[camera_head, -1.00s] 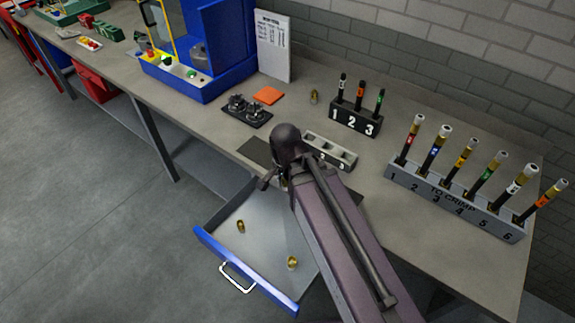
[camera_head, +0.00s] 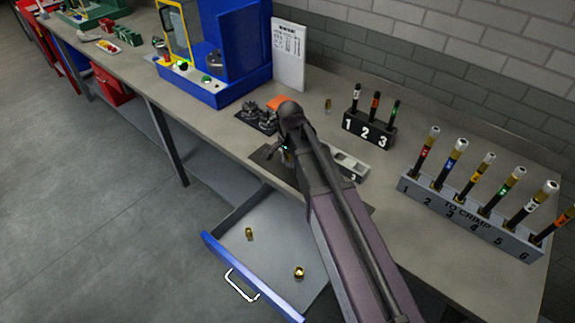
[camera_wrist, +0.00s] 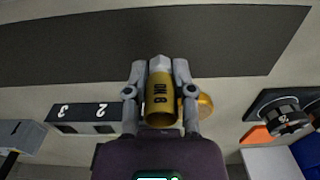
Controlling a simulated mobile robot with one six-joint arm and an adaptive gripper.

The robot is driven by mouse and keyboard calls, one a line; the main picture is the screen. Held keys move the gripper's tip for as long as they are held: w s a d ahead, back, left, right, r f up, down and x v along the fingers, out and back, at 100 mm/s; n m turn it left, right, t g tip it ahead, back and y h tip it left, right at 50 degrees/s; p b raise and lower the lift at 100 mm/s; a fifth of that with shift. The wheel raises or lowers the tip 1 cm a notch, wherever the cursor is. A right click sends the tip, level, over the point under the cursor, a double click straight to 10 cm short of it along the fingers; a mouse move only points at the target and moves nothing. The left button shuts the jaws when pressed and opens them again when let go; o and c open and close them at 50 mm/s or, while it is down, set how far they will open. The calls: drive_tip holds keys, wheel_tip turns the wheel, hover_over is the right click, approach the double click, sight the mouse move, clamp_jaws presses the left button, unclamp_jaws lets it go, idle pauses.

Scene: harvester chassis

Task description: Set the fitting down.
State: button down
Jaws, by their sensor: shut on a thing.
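My gripper (camera_wrist: 160,95) is shut on a fitting (camera_wrist: 159,95) in the wrist view. The fitting has a gold body marked "DN 8" and a greyish end between the fingertips. A round gold piece (camera_wrist: 206,106) shows beside the right finger; I cannot tell whether it belongs to the held fitting. In the head view my gripper (camera_head: 284,150) is over the dark mat (camera_head: 266,158) near the table's front edge, and the arm hides most of the fitting. The mat also shows bare beyond the fingertips in the wrist view (camera_wrist: 230,40). The height above it is unclear.
A grey numbered block (camera_head: 350,163) stands just right of the gripper. A black tray (camera_head: 250,121) with dark parts lies behind left. The open drawer (camera_head: 262,250) below holds two brass fittings. A rack of hoses (camera_head: 470,222) stands right; a small brass piece (camera_head: 328,103) stands behind.

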sight(288, 170)
drive_tip(key=shift+w, duration=0.2)
drive_tip(key=shift+w+a, duration=0.15)
drive_tip(key=shift+w, duration=0.45)
wheel_tip(288, 170, down, 4)
drive_tip(key=b, duration=0.3)
drive_tip(key=shift+r+b, duration=0.15)
drive_tip(key=shift+b, duration=0.2)
drive_tip(key=shift+c, duration=2.3)
unclamp_jaws()
drive_tip(key=shift+r, duration=0.1)
wheel_tip(288, 170, up, 12)
drive_tip(key=p, duration=1.2)
